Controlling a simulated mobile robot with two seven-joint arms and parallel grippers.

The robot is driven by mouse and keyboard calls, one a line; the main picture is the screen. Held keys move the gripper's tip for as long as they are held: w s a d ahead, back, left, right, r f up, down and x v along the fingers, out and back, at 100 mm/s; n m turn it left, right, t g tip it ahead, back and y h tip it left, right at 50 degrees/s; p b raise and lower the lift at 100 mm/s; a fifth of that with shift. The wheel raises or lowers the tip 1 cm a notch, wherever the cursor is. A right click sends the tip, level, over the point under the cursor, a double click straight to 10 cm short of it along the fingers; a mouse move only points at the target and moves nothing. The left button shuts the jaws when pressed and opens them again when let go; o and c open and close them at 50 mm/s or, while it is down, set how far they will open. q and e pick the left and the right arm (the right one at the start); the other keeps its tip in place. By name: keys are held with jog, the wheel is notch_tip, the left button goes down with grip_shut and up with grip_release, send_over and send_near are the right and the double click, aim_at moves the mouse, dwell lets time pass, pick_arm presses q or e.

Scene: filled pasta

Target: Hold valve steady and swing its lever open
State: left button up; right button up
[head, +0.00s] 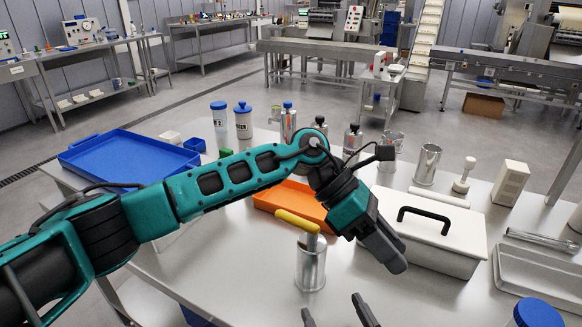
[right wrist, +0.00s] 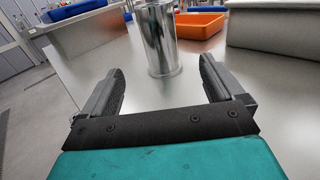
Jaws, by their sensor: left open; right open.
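The valve is an upright, shiny metal cylinder (head: 311,268) on the table with a yellow lever (head: 297,221) across its top, pointing up and left. My left gripper (head: 396,262) is open and empty, pointing down to the right of the valve and apart from it. My right gripper (head: 333,304) enters at the bottom edge, open, in front of the valve. In the right wrist view the metal cylinder (right wrist: 160,42) stands just beyond the gap between the open fingers (right wrist: 162,66), not touched. The lever is outside that view.
An orange tray (head: 268,199) lies behind the valve. A white box with a black handle (head: 450,250) stands to the right. Jars, metal cups and a blue tray (head: 120,158) stand farther back. The table (head: 225,265) is clear left of the valve.

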aim_at(311, 262)
jog(key=shift+w+a, duration=0.1)
jog(key=shift+w, duration=0.15)
pick_arm(q)
jog(key=w+a+r+t+y, duration=0.2)
jog(key=w+a+y, duration=0.2)
jog(key=w+a, duration=0.2)
jog(key=w+a+r+m+t+y, duration=0.1)
jog(key=w+a+r+t+y, duration=0.2)
jog(key=a, duration=0.6)
jog(key=w+y, duration=0.2)
jog(key=w, duration=0.1)
jog(key=shift+a+r+m, duration=0.3)
jog(key=shift+a, duration=0.1)
pick_arm(e)
jog(key=x, duration=1.2)
jog(key=shift+w, duration=0.2)
jog(key=c, duration=1.4)
jog(key=shift+c, duration=0.2)
